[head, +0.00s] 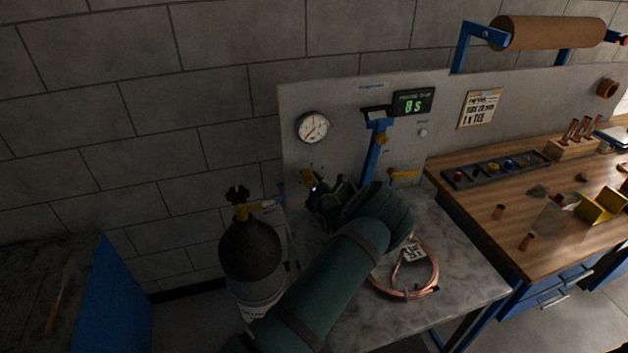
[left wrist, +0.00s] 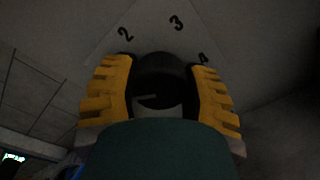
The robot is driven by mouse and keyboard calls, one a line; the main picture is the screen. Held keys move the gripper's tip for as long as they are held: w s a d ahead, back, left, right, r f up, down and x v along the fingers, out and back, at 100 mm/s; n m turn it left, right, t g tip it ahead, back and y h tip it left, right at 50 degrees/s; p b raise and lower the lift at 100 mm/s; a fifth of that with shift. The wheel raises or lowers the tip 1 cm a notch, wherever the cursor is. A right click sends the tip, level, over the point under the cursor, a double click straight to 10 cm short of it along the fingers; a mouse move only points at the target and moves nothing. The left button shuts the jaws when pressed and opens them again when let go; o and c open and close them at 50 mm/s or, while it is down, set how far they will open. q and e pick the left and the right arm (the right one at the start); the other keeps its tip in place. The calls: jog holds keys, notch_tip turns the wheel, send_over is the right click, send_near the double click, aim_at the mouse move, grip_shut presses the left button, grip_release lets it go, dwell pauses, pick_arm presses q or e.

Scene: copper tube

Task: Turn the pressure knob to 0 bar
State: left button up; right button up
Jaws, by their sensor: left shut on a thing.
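The black pressure knob (left wrist: 163,68) sits between the two yellow finger pads of my left gripper (left wrist: 160,90) in the left wrist view. The gripper is shut on it. A light mark shows on the knob's face, and the panel around it carries the numbers 2, 3 and 4; other numbers are hidden. In the head view my left gripper (head: 314,186) reaches the lower left of the grey panel (head: 345,100), and its wrist hides the knob. The round white pressure gauge (head: 313,127) is above it, its needle pointing down and left. My right gripper is not in view.
A dark gas cylinder (head: 250,250) stands left of the marble-topped table. A copper tube coil (head: 425,275) lies on the table beside my arm. A blue lever stand (head: 375,150) and a green display (head: 413,102) are at the panel. A wooden workbench (head: 480,200) stands right.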

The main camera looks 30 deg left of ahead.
pick_arm(q)
jog(key=n, duration=0.2)
jog(key=shift+n, duration=0.4)
jog(key=n+b, duration=0.1)
jog(key=n, duration=0.1)
jog(key=shift+n, duration=0.4)
jog(key=n+b, duration=0.2)
jog(key=n, duration=0.1)
jog(key=shift+n+t+b, duration=0.3)
jog(key=shift+n+b, duration=0.65)
jog(key=shift+n, duration=0.45)
jog(key=o, duration=1.2)
